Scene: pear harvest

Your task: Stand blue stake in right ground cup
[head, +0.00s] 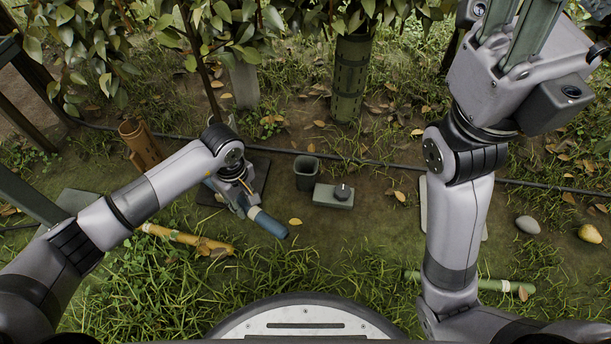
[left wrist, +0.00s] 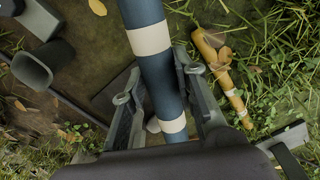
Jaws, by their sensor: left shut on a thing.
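The blue stake (head: 268,223) with cream bands is held low over the ground, tilted and not upright. My left gripper (head: 241,198) is shut on it. In the left wrist view the stake (left wrist: 161,75) runs between the two fingers of my left gripper (left wrist: 158,100). A dark ground cup (head: 306,173), open at the top and empty-looking, stands to the right of the stake, apart from it. The cup also shows at left in the left wrist view (left wrist: 35,72). My right gripper (head: 515,40) is raised at upper right; its fingertips are cut off by the frame edge.
A grey block with a dark knob (head: 333,195) sits right beside the cup. A yellow stake (head: 185,238) and a green stake (head: 470,283) lie in the grass. A brown tube (head: 140,143) stands at left.

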